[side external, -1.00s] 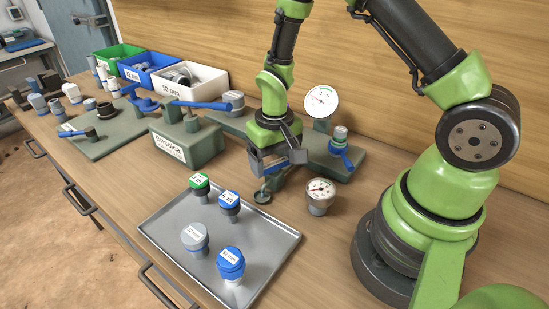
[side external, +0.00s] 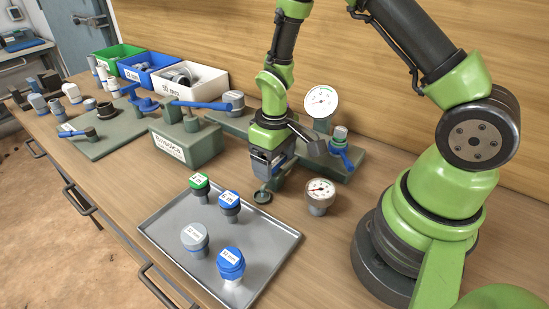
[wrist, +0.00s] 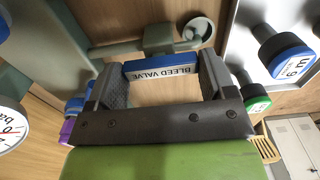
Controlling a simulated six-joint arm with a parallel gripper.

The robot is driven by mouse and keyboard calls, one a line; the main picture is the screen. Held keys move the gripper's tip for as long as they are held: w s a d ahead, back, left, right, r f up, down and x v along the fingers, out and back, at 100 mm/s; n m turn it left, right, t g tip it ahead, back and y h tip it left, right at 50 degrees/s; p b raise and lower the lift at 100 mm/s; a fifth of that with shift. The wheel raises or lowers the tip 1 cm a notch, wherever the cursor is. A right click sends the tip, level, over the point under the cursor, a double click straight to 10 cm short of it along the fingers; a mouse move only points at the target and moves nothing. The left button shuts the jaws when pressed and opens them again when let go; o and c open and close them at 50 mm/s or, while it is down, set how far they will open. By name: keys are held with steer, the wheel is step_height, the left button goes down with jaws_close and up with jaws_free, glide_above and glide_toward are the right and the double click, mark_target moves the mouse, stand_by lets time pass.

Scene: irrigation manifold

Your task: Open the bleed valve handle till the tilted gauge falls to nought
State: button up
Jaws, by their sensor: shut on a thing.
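My gripper (side external: 268,168) points down over the bench manifold in the side external view. In the wrist view its two dark fingers (wrist: 162,85) stand on either side of the blue handle with a white BLEED VALVE label (wrist: 163,69), and are shut on it. In the side view the handle is mostly hidden by my gripper. A white round gauge (side external: 321,101) stands on a post behind my gripper. A second gauge (side external: 319,191) stands low on the bench to its right, its face tipped upward. Their needle readings are too small to tell. Part of a gauge (wrist: 12,128) shows at the wrist view's left edge.
A metal tray (side external: 277,262) with several labelled caps lies in front of my gripper. Another blue-handled valve (side external: 340,150) is to the right. A green labelled block (side external: 172,151) and a long blue lever (side external: 200,105) are left. Parts bins (side external: 203,82) stand behind.

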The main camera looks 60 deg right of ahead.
steer(key=o, duration=0.9)
step_height(320, 180, up, 10)
steer(key=s+a+r+m+t, duration=0.1)
steer(key=s+r+t, duration=0.1)
steer(key=s+r, duration=0.2)
steer(key=s+a+r+m+t+y, duration=0.1)
steer(key=s+a+r+t, duration=0.1)
steer(key=s+r, duration=0.3)
steer(key=s+a+r+m+t+y, duration=0.1)
steer(key=s+r+m+t, duration=0.1)
steer(key=s+r, duration=0.3)
steer(key=shift+s+a+r+t, duration=0.1)
steer(key=shift+a+r+t, duration=0.15)
steer(key=shift+r, duration=0.25)
steer(key=shift+a+r+t, duration=0.15)
steer(key=shift+r+t, duration=0.2)
steer(key=shift+r, duration=0.1)
